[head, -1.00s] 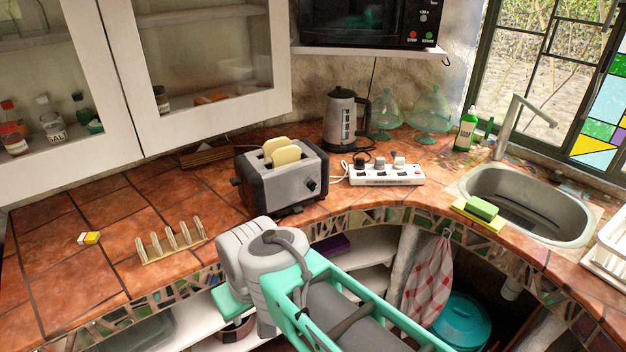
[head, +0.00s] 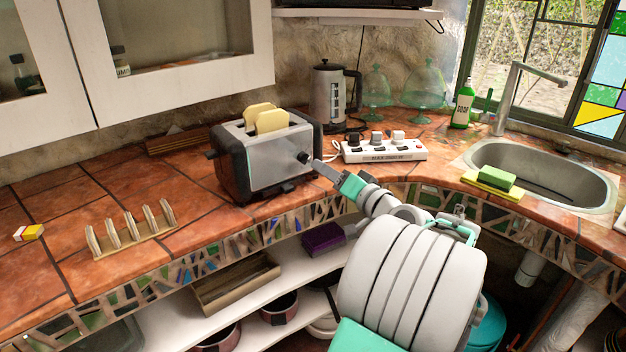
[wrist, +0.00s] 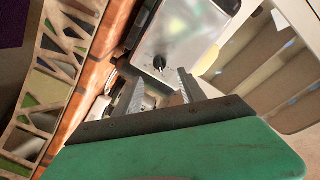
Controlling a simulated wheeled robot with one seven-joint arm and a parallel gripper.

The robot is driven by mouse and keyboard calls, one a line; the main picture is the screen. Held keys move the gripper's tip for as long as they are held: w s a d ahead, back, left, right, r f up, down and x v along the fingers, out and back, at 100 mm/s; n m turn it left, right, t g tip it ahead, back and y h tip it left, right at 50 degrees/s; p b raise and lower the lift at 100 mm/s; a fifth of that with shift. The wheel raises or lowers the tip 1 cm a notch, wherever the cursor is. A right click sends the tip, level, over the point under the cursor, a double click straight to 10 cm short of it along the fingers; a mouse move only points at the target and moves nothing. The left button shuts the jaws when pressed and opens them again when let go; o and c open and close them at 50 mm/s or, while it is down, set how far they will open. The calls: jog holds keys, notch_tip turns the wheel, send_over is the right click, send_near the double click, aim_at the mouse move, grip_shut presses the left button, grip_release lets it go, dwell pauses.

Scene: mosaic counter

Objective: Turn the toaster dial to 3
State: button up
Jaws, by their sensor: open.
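The silver and black toaster (head: 265,160) stands on the tiled counter with two slices of bread (head: 268,118) in its slots. Its black dial (head: 303,157) is on the front face near the right end. In the wrist view the dial (wrist: 160,63) shows just beyond and between my fingertips, with the silver panel (wrist: 180,35) around it. My gripper (head: 322,169) is open and empty, its fingers pointing at the dial from the right front. A small gap seems to remain between fingertips and dial. The dial's number marks are too small to read.
A white power strip (head: 383,151) with plugs lies right of the toaster, close to my gripper. A kettle (head: 333,95) stands behind it. A wooden rack (head: 130,238) is at the left front. The counter left of the toaster is mostly clear.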

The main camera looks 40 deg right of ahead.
aim_at(310, 157)
jog(key=w, duration=0.2)
jog(key=w+d, duration=0.1)
jog(key=w, duration=0.4)
jog(key=shift+w+d+r+p, duration=0.15)
jog(key=shift+r+p, duration=0.05)
jog(key=shift+p, duration=0.15)
jog(key=shift+c, duration=0.5)
grip_shut()
